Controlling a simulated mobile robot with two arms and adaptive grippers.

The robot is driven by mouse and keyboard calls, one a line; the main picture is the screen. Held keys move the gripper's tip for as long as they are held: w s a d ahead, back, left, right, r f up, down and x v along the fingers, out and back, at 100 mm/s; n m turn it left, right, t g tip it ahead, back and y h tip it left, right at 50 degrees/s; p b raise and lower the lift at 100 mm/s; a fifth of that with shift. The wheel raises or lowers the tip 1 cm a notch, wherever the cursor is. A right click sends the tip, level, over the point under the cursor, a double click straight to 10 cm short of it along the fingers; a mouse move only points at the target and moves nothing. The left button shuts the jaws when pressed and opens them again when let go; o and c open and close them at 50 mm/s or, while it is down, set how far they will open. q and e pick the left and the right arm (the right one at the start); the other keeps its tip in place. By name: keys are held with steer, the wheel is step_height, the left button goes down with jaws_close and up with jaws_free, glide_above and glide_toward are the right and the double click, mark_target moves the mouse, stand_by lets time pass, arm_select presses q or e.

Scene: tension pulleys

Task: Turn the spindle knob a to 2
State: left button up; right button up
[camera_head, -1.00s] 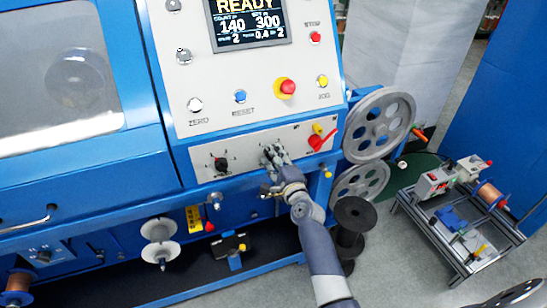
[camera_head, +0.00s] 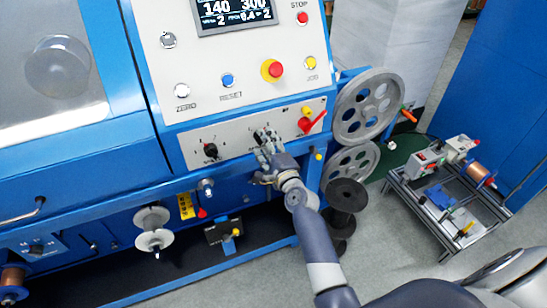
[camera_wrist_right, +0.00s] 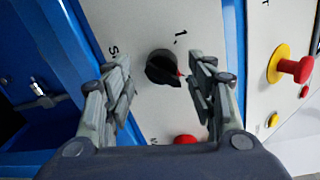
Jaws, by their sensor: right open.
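My right gripper (camera_head: 266,140) reaches the lower strip of the machine's control panel. In the right wrist view its open fingers (camera_wrist_right: 165,85) stand on either side of a black round knob (camera_wrist_right: 163,68), with a gap on each side. The knob carries a red pointer mark on its right edge. A printed "1" is above right of it and an "S" to its left; the rest of its label is hidden. A second black knob (camera_head: 210,150) with a printed scale sits left on the same strip. My left gripper is out of view.
A red lever (camera_head: 312,121) with a yellow knob above it is just right of the gripper. A red-and-yellow stop button (camera_head: 272,70) is above. A blue rail runs below the strip. Grey pulleys (camera_head: 367,108) and a small cart (camera_head: 452,190) stand to the right.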

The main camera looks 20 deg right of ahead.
steer(key=s, duration=1)
steer(key=shift+s+r, duration=0.25)
steer(key=shift+r, duration=0.15)
steer(key=s+a+f+n+g+y, duration=0.1)
steer(key=s+a+f+n+g, duration=0.25)
steer(key=f, duration=0.85)
steer(key=s+a+f+n+g, duration=0.15)
steer(key=s+f+n, duration=0.35)
steer(key=f, duration=0.6)
steer(key=s+a+f+n+g+y, duration=0.15)
steer(key=s+f+n+g, duration=0.35)
steer(key=f, duration=0.7)
steer(key=s+d+f+n+g, duration=0.2)
steer(key=s+f, duration=0.3)
steer(key=s, duration=0.6)
steer(key=s+d+f+n+g+h, duration=0.1)
steer(key=s+f+n, duration=0.3)
steer(key=s, duration=0.7)
steer(key=s+d+f+n+g+h, duration=0.1)
steer(key=s+d+f+n+g, duration=0.2)
steer(key=s+f, duration=0.5)
steer(key=s, duration=0.4)
steer(key=shift+f+h, duration=0.1)
steer(key=shift+h, duration=0.15)
